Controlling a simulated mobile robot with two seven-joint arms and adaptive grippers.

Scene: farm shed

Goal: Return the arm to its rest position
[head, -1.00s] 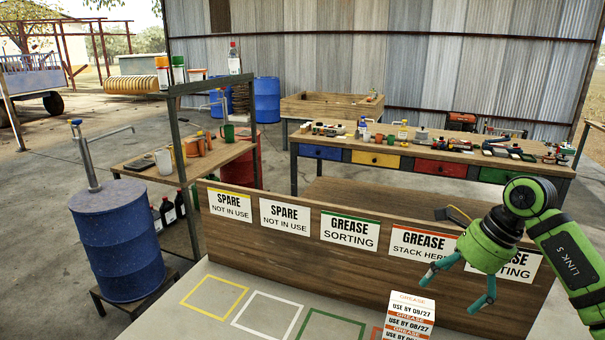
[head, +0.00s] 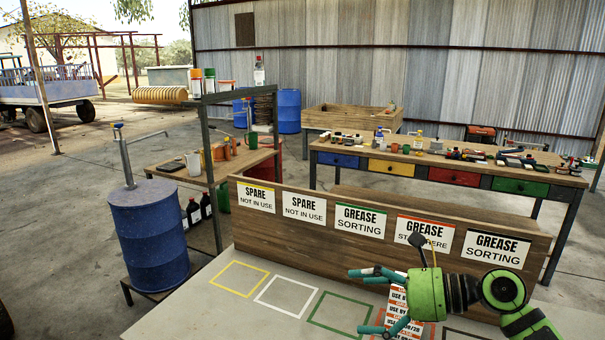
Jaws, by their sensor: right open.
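My right gripper (head: 372,300) is at the lower right of the head view. Its teal fingers are spread apart and point left, with nothing between them. Behind the fingers stands a stack of white and orange grease boxes (head: 397,300) marked "USE BY 08/27", partly hidden by the gripper. I cannot tell whether the fingers touch it. My left gripper is not in view.
A wooden board (head: 300,235) with spare and grease signs runs behind the bench (head: 205,300), which has coloured outlines. A blue drum (head: 148,235) stands at the left. A workbench with coloured drawers (head: 453,177) is behind. The yellow, white and green outlines are empty.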

